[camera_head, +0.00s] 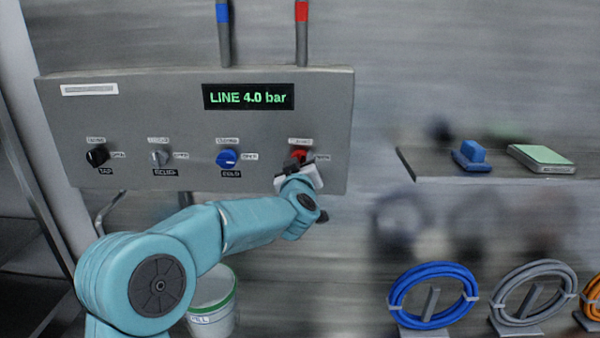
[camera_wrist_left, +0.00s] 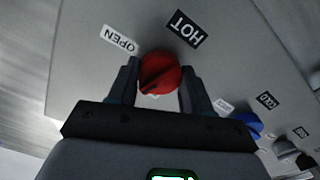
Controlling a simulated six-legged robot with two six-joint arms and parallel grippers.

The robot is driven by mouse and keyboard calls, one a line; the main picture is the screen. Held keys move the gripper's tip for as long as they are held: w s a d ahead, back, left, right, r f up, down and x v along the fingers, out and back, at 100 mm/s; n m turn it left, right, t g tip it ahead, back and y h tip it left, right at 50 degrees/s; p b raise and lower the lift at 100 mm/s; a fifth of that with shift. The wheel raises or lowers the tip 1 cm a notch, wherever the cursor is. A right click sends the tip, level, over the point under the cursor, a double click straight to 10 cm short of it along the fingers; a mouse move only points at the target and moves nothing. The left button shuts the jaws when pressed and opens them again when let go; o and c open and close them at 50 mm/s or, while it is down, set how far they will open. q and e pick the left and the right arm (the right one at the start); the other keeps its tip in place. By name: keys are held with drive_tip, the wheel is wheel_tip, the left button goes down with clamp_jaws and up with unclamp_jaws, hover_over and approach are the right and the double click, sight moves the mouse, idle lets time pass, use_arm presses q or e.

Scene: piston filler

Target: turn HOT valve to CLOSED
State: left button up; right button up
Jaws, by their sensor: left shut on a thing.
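The HOT valve is a red round knob (camera_head: 299,156) at the right end of the grey panel (camera_head: 200,110). It also shows in the left wrist view (camera_wrist_left: 158,74), next to a black HOT label (camera_wrist_left: 186,28) and a white OPEN label (camera_wrist_left: 119,40). A dark slanted line crosses the knob's face. My left gripper (camera_head: 297,170) is at the knob, with a finger on each side of it, shut on it; its fingers show in the left wrist view (camera_wrist_left: 160,88). The CLOSED label by this knob is not readable. My right gripper is out of view.
TAP (camera_head: 97,157), RELIEF (camera_head: 160,158) and blue COLD (camera_head: 227,159) knobs line the panel to the left. The display (camera_head: 248,97) reads LINE 4.0 bar. A white bucket (camera_head: 213,305) stands below, partly behind my arm. Hose coils (camera_head: 432,295) and a shelf (camera_head: 490,180) are right.

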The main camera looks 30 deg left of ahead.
use_arm(q)
drive_tip(key=shift+d+f+n+b, duration=0.15)
drive_tip(key=shift+n+b, duration=0.35)
drive_tip(key=shift+n, duration=0.45)
drive_tip(key=shift+a+f+n+b, duration=0.15)
drive_tip(key=shift+n+b, duration=0.35)
drive_tip(key=shift+n, duration=0.45)
drive_tip(key=shift+d, duration=0.1)
drive_tip(key=o, duration=1)
drive_tip(key=shift+o, duration=0.2)
drive_tip(key=shift+r, duration=0.2)
drive_tip(key=shift+s, duration=0.1)
